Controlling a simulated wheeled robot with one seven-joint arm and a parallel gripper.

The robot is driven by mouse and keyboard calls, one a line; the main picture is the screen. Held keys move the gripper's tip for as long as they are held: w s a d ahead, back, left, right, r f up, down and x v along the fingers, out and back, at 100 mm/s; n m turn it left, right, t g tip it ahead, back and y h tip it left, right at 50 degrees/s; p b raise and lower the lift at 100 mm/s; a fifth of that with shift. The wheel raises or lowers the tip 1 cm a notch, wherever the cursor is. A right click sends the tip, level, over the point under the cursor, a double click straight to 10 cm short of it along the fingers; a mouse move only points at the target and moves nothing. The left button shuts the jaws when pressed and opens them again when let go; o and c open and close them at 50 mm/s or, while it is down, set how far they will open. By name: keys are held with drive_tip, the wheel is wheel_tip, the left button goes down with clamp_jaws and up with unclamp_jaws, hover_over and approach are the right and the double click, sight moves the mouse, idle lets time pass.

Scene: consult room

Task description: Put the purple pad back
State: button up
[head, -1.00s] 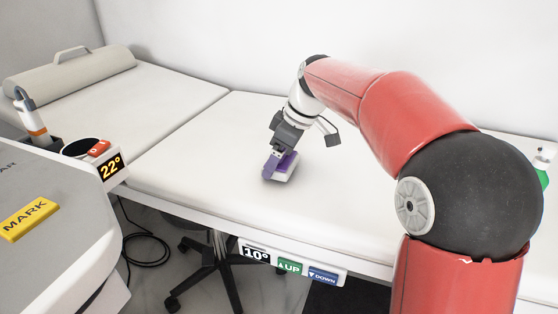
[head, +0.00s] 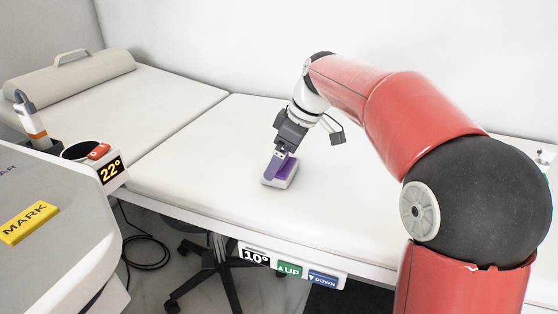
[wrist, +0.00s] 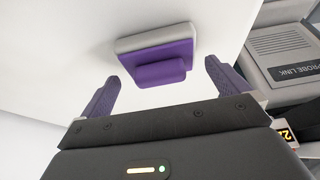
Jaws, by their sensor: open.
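The purple pad (head: 275,167) sits on a pale grey block-like base (head: 287,181) on the white couch. In the wrist view the purple pad (wrist: 160,69) shows a raised rounded part, with the grey base (wrist: 135,42) behind it. My gripper (head: 281,149) is just above and behind the pad in the head view, and partly overlaps it there. In the wrist view my gripper (wrist: 161,78) is open, its two purple fingers spread wide. The pad lies ahead of the fingertips, and nothing is held. Whether a finger touches the pad is unclear.
The couch top (head: 215,155) is clear around the pad. A bolster (head: 75,77) lies at its far left. A console with a yellow MARK label (head: 28,222) and a 22° display (head: 110,168) stands at the left. UP and DOWN labels (head: 305,272) mark the front edge.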

drive_tip(key=p+v, duration=0.1)
drive_tip(key=v, duration=0.8)
drive_tip(key=shift+r, duration=0.3)
drive_tip(key=shift+s, duration=0.1)
